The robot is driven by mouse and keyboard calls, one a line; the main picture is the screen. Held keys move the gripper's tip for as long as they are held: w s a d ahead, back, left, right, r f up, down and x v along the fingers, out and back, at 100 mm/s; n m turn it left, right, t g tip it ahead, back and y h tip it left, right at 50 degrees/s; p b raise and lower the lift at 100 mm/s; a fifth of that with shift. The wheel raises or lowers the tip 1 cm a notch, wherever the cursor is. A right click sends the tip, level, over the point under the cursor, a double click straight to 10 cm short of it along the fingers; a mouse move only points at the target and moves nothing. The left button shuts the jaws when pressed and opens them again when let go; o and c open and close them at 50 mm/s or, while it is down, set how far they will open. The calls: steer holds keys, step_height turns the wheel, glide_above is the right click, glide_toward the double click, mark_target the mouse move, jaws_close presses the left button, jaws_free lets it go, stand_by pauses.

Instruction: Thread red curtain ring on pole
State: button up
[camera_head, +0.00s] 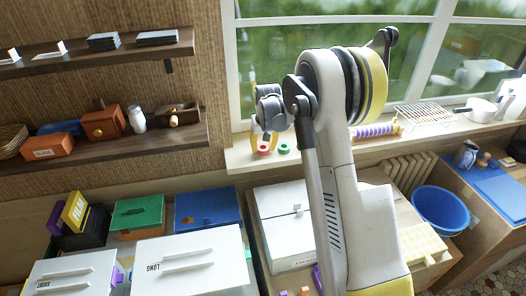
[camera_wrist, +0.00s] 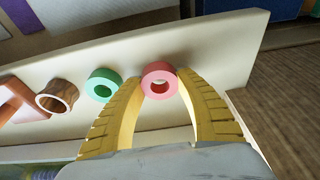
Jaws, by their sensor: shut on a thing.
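The red curtain ring (camera_wrist: 160,72) sits between the two yellow fingertips of my gripper (camera_wrist: 160,85) in the wrist view, and the fingers are shut on it. It is at or just above the pale window sill; I cannot tell whether it touches. In the head view the red ring (camera_head: 263,150) shows at the sill's left part, under my gripper (camera_head: 263,139). A green ring (camera_wrist: 103,85) lies beside it on the sill, apart from the fingers. I cannot make out the pole in either view.
A brown wooden ring (camera_wrist: 57,96) stands past the green one on the sill (camera_head: 240,158). A purple roller (camera_head: 375,130) and a wire rack (camera_head: 424,114) are farther right. White boxes (camera_head: 188,262) stand below, and shelves (camera_head: 115,137) hang at left.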

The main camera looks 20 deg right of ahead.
mark_target(262, 145)
steer(key=shift+r+p, duration=1.15)
steer(key=shift+r, duration=1.4)
steer(key=o, duration=0.4)
steer(key=shift+c, duration=0.2)
steer(key=c, duration=0.4)
steer(key=shift+o, duration=0.2)
